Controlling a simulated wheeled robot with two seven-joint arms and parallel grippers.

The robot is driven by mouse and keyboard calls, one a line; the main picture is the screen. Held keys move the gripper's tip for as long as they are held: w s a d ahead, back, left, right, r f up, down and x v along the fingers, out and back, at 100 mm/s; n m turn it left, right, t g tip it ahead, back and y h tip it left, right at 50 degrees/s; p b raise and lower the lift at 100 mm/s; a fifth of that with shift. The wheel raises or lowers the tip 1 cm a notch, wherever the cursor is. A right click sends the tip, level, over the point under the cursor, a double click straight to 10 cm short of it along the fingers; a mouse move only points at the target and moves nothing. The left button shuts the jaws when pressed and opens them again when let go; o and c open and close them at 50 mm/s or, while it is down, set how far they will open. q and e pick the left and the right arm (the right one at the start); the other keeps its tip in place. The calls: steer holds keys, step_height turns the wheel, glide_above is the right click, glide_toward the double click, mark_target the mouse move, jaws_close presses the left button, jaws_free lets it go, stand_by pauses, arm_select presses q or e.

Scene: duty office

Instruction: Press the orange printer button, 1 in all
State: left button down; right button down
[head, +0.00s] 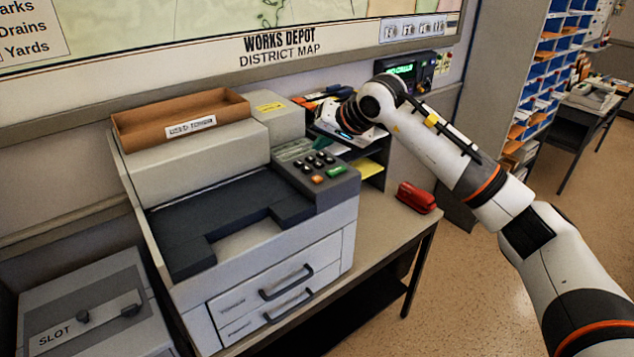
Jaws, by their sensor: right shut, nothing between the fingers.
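The orange button (317,180) sits on the dark control panel of the grey printer (350,232), at the panel's front. A green button (336,171) lies just right of it, and several black keys (312,160) lie behind it. My right arm comes in from the right, bends at the top and reaches back down-left. My right gripper (326,124) is shut and empty, beyond and above the panel, apart from the orange button. Its fingertips are hard to make out. My left gripper is not in view.
A brown tray (155,135) sits on the printer's top. A shelf rack (372,168) and a red stapler-like object (416,197) stand to the right on the table (385,235). A grey box marked SLOT (110,275) is at lower left. Open floor lies right.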

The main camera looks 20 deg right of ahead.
steer(key=b, duration=0.3)
glide_above(322, 184)
step_height(322, 184, down, 6)
steer(key=shift+w+r, duration=0.15)
stand_by(1.7)
steer(key=shift+f+b, duration=0.4)
steer(key=shift+b, duration=0.15)
steer(key=shift+f+b, duration=0.4)
steer(key=shift+f, duration=0.05)
stand_by(0.3)
stand_by(0.4)
steer(key=shift+r+p, duration=0.4)
steer(key=shift+r, duration=0.45)
steer(key=shift+r, duration=0.1)
